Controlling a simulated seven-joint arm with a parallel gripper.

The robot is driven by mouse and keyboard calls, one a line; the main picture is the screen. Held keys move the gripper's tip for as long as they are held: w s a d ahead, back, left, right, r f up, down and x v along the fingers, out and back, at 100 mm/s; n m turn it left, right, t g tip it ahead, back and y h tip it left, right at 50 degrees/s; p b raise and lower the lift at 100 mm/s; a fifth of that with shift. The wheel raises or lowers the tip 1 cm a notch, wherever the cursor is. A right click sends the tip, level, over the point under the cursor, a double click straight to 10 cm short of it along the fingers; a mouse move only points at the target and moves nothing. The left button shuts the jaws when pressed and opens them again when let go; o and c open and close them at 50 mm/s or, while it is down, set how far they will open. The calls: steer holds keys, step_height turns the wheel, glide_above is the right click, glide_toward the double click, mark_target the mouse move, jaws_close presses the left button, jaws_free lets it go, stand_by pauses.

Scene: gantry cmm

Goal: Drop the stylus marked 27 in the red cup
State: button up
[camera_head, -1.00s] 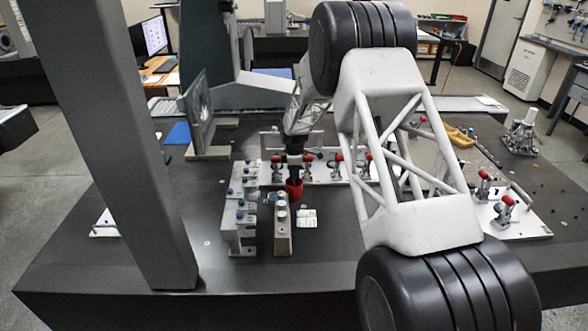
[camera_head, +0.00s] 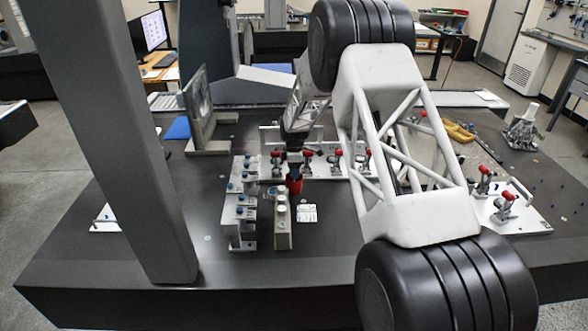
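The red cup (camera_head: 295,188) stands on the dark table behind a narrow grey block, its upper part covered by my gripper. My gripper (camera_head: 294,176) is small and dark in this view, pointing down at the cup's mouth. Its fingers cannot be made out, so I cannot tell whether it is open or shut, or whether it holds a stylus. A stepped grey rack (camera_head: 241,212) with several blue-topped pieces stands left of the cup. No number 27 is readable on anything.
The narrow grey block (camera_head: 282,225) with round pale tops stands just in front of the cup. A small white card (camera_head: 307,213) lies to its right. Behind is a light plate (camera_head: 325,168) with red-handled clamps. My arm hides the table at centre right.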

steer(key=shift+r, duration=3.9)
